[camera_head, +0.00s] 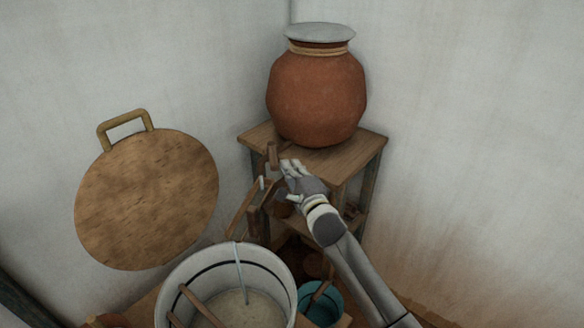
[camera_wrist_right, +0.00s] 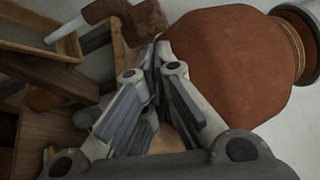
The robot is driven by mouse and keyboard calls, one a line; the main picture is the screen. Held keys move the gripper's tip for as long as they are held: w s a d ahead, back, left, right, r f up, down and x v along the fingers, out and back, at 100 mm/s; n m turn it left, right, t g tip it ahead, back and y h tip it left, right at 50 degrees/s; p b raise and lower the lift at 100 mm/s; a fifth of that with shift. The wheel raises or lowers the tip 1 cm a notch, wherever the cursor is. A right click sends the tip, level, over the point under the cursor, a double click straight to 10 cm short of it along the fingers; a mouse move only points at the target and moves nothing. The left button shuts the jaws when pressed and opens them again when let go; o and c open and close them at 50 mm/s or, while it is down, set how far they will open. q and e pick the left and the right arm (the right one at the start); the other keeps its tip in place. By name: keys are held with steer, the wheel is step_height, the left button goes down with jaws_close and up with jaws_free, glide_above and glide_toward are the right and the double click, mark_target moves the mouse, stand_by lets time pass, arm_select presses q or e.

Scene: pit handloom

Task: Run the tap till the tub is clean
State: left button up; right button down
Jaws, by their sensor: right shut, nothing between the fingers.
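A white tub (camera_head: 172,290) with a dark band stands at the bottom of the head view. It holds cloudy beige liquid (camera_head: 235,305), and a thin pale stream (camera_head: 241,270) falls into it. The wooden tap (camera_head: 272,154) is at the lower front of the red clay pot (camera_head: 318,95); it also shows in the right wrist view (camera_wrist_right: 145,18), with a pale spout (camera_wrist_right: 68,31). My right gripper (camera_head: 286,168) is shut and empty beside the tap; its fingertips (camera_wrist_right: 158,52) are close to it, and I cannot tell if they touch. My left gripper is out of view.
The pot, capped by a pale lid (camera_head: 320,33), stands on a wooden stand (camera_head: 352,155). A wooden trough (camera_head: 243,208) slopes from the spout toward the tub. A stick (camera_head: 200,305) leans in the tub. A teal bucket (camera_head: 322,308) stands right of it. A round wooden lid (camera_head: 147,200) is at the left wall.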

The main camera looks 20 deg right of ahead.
steer(key=shift+s+a, duration=0.15)
steer(key=shift+a, duration=0.4)
steer(key=shift+a+p, duration=0.45)
steer(key=shift+a, duration=1.65)
